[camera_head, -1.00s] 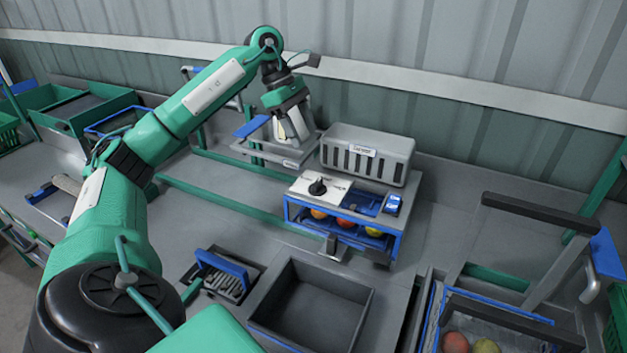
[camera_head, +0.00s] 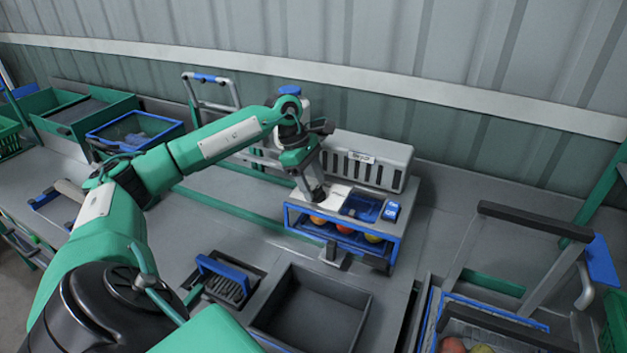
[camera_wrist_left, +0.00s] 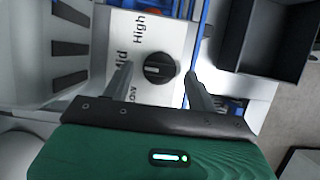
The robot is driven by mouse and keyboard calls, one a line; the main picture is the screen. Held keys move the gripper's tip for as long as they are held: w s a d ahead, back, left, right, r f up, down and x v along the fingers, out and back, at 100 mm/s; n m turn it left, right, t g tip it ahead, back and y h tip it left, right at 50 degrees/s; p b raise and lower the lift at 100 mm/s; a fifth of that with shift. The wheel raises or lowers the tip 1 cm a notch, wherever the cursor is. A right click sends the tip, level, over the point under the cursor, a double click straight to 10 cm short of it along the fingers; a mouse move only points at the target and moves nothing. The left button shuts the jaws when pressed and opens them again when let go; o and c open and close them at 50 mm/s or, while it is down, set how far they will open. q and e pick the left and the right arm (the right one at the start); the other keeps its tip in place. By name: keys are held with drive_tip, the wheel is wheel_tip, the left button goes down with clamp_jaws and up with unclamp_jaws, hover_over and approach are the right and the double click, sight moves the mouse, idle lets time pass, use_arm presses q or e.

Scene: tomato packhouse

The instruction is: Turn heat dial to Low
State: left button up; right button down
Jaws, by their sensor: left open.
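The heat dial (camera_wrist_left: 159,69) is a round black knob with a white pointer line on a white panel (camera_wrist_left: 165,27) in the left wrist view. The panel reads High, Mid and Low around the knob, with Low nearest my gripper body. My left gripper (camera_wrist_left: 158,78) is open, with one finger on each side of the knob; I cannot tell whether they touch it. In the head view my left gripper (camera_head: 316,195) is over the panel at the blue-framed unit (camera_head: 340,229) and hides the dial. My right gripper is not in view.
A grey slotted box (camera_head: 368,160) stands right behind the dial panel. Red and yellow fruit sit inside the blue-framed unit. An empty grey bin (camera_head: 312,308) and a brush with a blue handle (camera_head: 225,272) are in front. A dark-handled crate (camera_head: 500,318) stands at right.

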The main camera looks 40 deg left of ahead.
use_arm(q)
drive_tip(key=shift+d+f, duration=0.1)
drive_tip(key=shift+f, duration=0.15)
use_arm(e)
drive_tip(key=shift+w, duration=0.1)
use_arm(q)
drive_tip(key=c, duration=1)
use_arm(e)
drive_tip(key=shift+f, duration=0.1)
